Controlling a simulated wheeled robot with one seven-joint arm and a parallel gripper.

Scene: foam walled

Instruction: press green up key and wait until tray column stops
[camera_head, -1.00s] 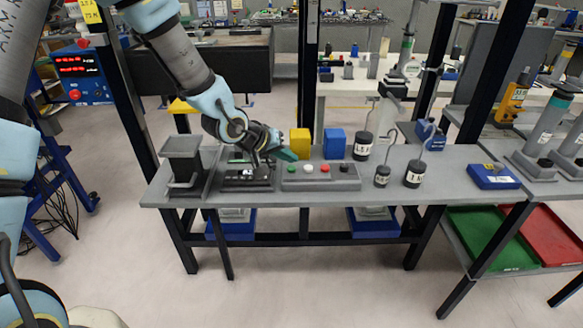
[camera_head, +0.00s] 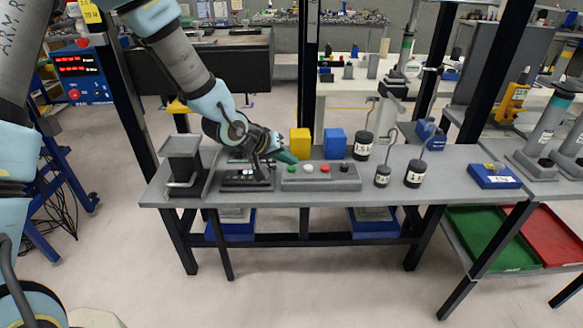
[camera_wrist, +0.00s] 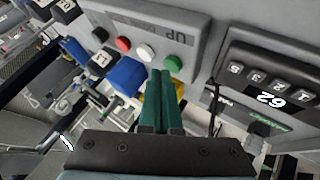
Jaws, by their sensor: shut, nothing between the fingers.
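The grey control box (camera_head: 320,184) lies on the bench with a row of round keys. In the wrist view its green key (camera_wrist: 173,63) is beside the "UP" lettering, upside down there. White (camera_wrist: 145,52), red (camera_wrist: 123,43) and black (camera_wrist: 101,34) keys follow to the left. My gripper (camera_head: 287,158) is shut and empty; its green fingers (camera_wrist: 161,78) end just below and left of the green key in the wrist view. I cannot tell whether they touch. The dark tray column (camera_head: 184,165) stands at the bench's left end.
A black keypad unit with a display (camera_wrist: 270,97) sits right beside the control box. Yellow (camera_head: 300,141) and blue (camera_head: 335,143) blocks stand behind it. Several hooked weights, one of them here (camera_head: 414,174), stand to the right. A black post rises behind the bench.

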